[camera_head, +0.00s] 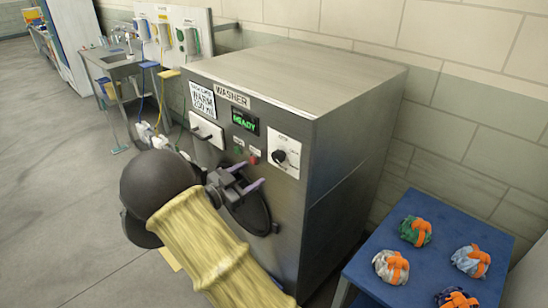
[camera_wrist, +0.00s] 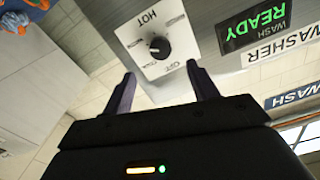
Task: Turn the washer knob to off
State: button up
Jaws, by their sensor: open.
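The washer (camera_head: 345,160) is a grey metal box with a "WASHER" label and a lit "READY" display (camera_head: 245,122). Its black round knob (camera_head: 279,157) sits on a white plate on the upper right of the front. In the wrist view, the knob (camera_wrist: 159,47) shows upside down, with "HOT" and "OFF" printed on its plate (camera_wrist: 150,35). My gripper (camera_head: 249,176) is open and empty, below and left of the knob in the head view. Its two purple fingers (camera_wrist: 160,72) point toward the plate, with the knob between their lines but apart from them.
Green and red buttons (camera_head: 253,159) lie left of the knob. A dark round door (camera_head: 250,212) is below, partly behind my gripper. A blue table (camera_head: 400,265) with several orange-strapped bundles stands right of the washer. A sink (camera_head: 125,65) is at the back left.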

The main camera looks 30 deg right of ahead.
aim_at(275, 159)
jog(key=p+x, duration=0.2)
jog(key=x, duration=0.8)
jog(key=shift+w+d+p, duration=0.1)
jog(key=shift+d+p, duration=0.15)
jog(key=shift+p, duration=0.15)
jog(key=c, duration=1)
